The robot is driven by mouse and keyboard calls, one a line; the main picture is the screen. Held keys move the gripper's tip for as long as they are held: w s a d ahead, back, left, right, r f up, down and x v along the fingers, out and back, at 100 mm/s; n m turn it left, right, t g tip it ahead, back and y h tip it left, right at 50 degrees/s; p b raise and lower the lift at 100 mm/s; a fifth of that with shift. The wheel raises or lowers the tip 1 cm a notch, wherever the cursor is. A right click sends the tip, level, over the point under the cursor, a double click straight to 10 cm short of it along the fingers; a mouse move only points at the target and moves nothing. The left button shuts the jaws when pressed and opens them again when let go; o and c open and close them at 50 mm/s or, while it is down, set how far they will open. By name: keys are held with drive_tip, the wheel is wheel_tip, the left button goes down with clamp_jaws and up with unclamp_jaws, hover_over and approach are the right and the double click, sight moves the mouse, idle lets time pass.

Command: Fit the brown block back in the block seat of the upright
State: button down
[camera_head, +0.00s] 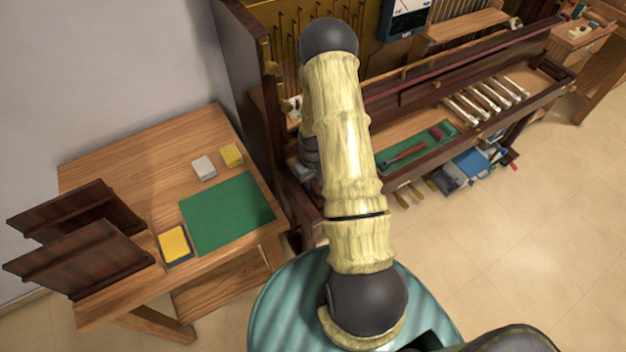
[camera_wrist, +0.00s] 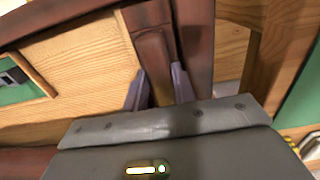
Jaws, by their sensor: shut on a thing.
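In the wrist view, my gripper (camera_wrist: 160,88) has its two grey-violet fingers on either side of a reddish-brown block (camera_wrist: 158,75) and is shut on it. The block's lower end is hidden by my gripper body. Dark red-brown wood of the upright (camera_wrist: 197,45) stands right beside the block. I cannot tell whether the block sits in its seat or only lies against it; the seat itself is not clearly seen. In the head view, the upright piano's dark side (camera_head: 262,85) stands behind my arm, and my arm hides the gripper's fingers and the block.
The piano's open key bed (camera_head: 520,105) holds several loose keys and a green tool mat (camera_head: 408,150). A wooden table (camera_head: 130,150) at left carries a green mat (camera_head: 226,212), a grey block (camera_head: 203,167), yellow pieces and dark panels (camera_head: 80,262). Boxes (camera_head: 470,168) lie below the piano.

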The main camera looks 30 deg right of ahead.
idle(0.4)
drive_tip(key=c, duration=1.1)
unclamp_jaws()
drive_tip(key=shift+o, duration=0.2)
drive_tip(key=shift+r, duration=0.1)
wheel_tip(320, 180, up, 17)
drive_tip(key=b, duration=0.1)
drive_tip(key=shift+r, duration=0.1)
drive_tip(key=s+a+r+t+p, duration=0.1)
drive_tip(key=s+a+r+t, duration=0.1)
drive_tip(key=s+a+r, duration=1)
drive_tip(key=shift+s+a+t+p, duration=0.2)
drive_tip(key=shift+a+t+p, duration=0.1)
drive_tip(key=shift+a, duration=0.5)
